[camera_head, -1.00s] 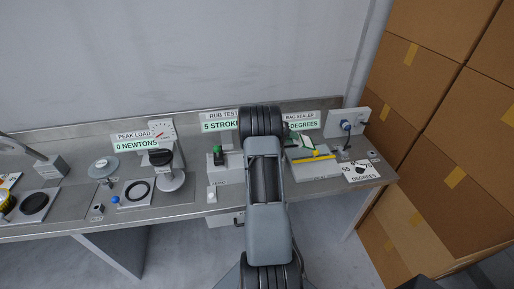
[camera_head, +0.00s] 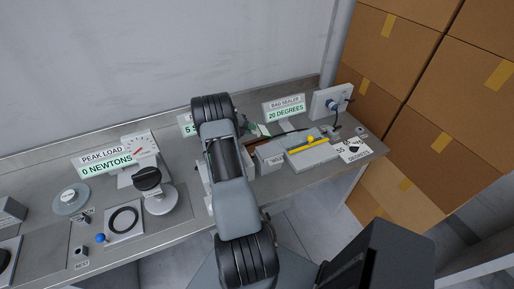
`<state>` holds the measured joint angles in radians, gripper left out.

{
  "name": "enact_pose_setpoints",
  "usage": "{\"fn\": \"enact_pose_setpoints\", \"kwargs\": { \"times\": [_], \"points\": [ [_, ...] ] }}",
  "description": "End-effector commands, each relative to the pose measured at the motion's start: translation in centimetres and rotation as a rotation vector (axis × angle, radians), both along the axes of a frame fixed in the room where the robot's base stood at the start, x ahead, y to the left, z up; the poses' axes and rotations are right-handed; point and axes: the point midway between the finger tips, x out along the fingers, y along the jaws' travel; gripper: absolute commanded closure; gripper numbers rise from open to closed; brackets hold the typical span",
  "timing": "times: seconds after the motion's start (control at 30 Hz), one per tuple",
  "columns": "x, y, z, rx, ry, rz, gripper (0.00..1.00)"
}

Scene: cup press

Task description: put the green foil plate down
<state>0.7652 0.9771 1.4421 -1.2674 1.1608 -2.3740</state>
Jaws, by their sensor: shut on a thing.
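My gripper (camera_head: 246,127) is small and dark, mostly hidden behind my own arm. It is shut on the green foil plate (camera_head: 263,130), of which only a small green corner shows just right of the arm. The plate is above or at the back of the bench, left of the bag sealer (camera_head: 318,155); I cannot tell whether it touches anything below. The sealer has a grey base and a yellow bar (camera_head: 308,146) across it.
The rub tester (camera_head: 268,158) is partly hidden behind my arm. The cup press (camera_head: 158,195) with its dark knob stands to the left, near a black ring on a white pad (camera_head: 124,220). Stacked cartons (camera_head: 410,90) stand right.

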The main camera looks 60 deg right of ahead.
Motion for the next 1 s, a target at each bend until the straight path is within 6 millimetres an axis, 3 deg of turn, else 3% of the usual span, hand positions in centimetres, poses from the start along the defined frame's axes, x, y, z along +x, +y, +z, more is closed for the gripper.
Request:
{"fn": "enact_pose_setpoints", "kwargs": {
  "times": [0.5, 0.7, 0.97, 1.0],
  "points": [
    [0.1, 0.0, -7.0, -0.001, 0.000, 0.002, 1.00],
    [0.1, 0.0, -8.1, -0.001, 0.001, 0.002, 1.00],
    [0.1, 0.0, -8.1, -0.001, 0.000, 0.002, 1.00],
    [0.1, 0.0, -8.1, -0.001, 0.001, 0.002, 0.85]
  ]
}}
